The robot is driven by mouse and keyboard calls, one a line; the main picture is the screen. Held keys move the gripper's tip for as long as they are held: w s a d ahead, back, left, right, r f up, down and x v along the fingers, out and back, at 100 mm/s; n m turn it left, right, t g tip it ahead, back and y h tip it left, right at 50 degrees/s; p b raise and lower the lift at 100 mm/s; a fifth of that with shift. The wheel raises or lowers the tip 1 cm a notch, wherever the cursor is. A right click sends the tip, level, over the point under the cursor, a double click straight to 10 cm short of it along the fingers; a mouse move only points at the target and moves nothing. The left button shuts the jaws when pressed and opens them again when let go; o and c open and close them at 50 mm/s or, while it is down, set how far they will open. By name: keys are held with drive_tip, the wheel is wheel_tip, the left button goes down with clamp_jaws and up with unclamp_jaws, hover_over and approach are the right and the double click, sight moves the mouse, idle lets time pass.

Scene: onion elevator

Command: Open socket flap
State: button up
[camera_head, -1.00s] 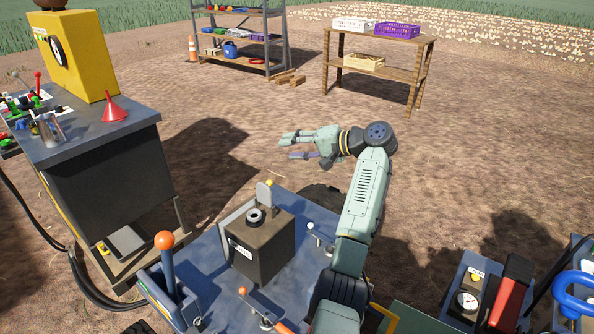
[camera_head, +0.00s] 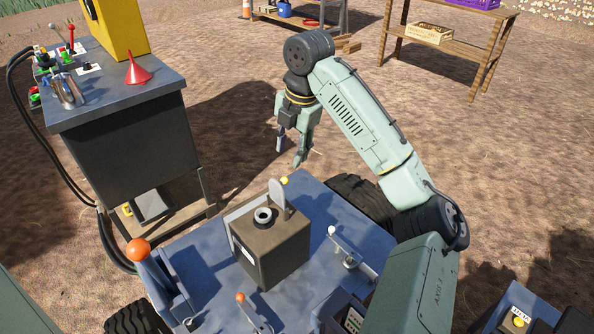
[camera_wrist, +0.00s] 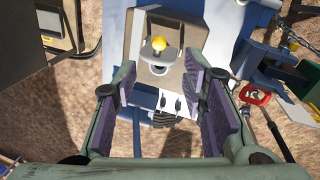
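A dark brown box (camera_head: 262,258) stands on the blue deck in the head view, with a round ringed socket (camera_head: 263,216) on its top. A grey rounded flap (camera_head: 278,196) stands upright at the socket's far edge. A small yellow knob (camera_head: 284,180) shows behind the flap; in the wrist view the yellow knob (camera_wrist: 158,43) sits just beyond my fingertips. My gripper (camera_head: 289,156) points down beyond the box, apart from the flap. Its fingers are spread and empty; in the wrist view my gripper (camera_wrist: 160,66) has the knob centred ahead between its fingers.
An orange-knobbed lever (camera_head: 138,250) and a small T-handle (camera_head: 350,258) stand on the blue deck (camera_head: 205,262) around the box. Open ground lies behind the deck.

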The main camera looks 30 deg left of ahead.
sight(285, 178)
drive_tip(key=f, duration=0.3)
drive_tip(key=a+f+p, duration=0.1)
drive_tip(key=f, duration=0.2)
drive_tip(key=a+f, duration=0.1)
drive_tip(key=f, duration=0.2)
drive_tip(key=shift+w+f, duration=0.1)
drive_tip(key=shift+f, duration=0.25)
drive_tip(key=shift+c, duration=0.5)
clamp_jaws()
